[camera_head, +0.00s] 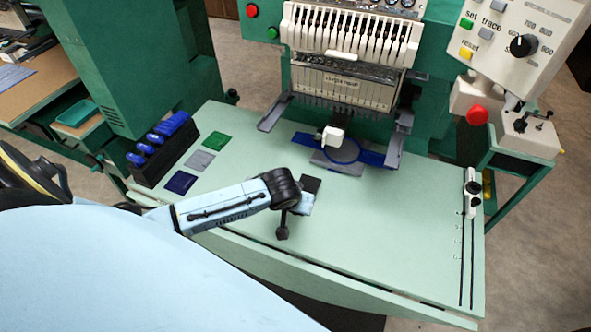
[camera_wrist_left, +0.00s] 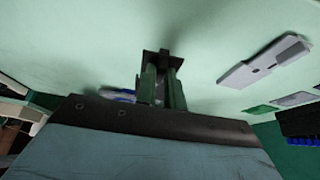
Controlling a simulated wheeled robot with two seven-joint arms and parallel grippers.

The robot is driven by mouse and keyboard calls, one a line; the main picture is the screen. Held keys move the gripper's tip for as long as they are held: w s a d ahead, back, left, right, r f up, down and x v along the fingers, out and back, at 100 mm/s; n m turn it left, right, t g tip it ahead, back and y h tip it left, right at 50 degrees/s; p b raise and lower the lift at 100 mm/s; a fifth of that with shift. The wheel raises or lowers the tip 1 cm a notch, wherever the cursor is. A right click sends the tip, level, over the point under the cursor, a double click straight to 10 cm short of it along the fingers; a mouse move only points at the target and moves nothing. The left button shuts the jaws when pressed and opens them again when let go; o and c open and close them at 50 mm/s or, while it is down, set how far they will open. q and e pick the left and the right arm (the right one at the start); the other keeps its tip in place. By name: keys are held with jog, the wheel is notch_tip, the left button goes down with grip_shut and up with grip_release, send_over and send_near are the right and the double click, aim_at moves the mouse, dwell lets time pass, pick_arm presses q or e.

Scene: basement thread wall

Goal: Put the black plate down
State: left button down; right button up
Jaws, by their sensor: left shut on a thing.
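The black plate (camera_head: 311,184) is a small dark flat piece at the end of my left gripper (camera_head: 303,199), over the middle of the pale green table. In the left wrist view the black plate (camera_wrist_left: 156,62) sits at the tips of the gripper's fingers (camera_wrist_left: 162,86), which are shut on it. The fingers hide part of it. I cannot tell whether the plate touches the table top or is just above it. My right gripper is not in view.
Green, grey and dark blue cards (camera_head: 199,160) lie left of the gripper, beside a black rack (camera_head: 165,155) of blue spools. A blue hoop (camera_head: 343,150) lies under the embroidery head (camera_head: 345,85). A black-and-white slider (camera_head: 472,195) stands right. The table (camera_head: 400,225) is clear between.

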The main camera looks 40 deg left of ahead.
pick_arm(q)
notch_tip(320, 180, down, 4)
jog(key=shift+r+b, duration=0.25)
jog(key=shift+b, duration=0.1)
jog(key=shift+f, duration=0.1)
jog(key=shift+f, duration=0.2)
jog(key=c, duration=1.5)
grip_release()
jog(key=shift+r, duration=0.15)
jog(key=p+v, duration=0.2)
jog(key=v, duration=1)
jog(key=shift+p, duration=0.4)
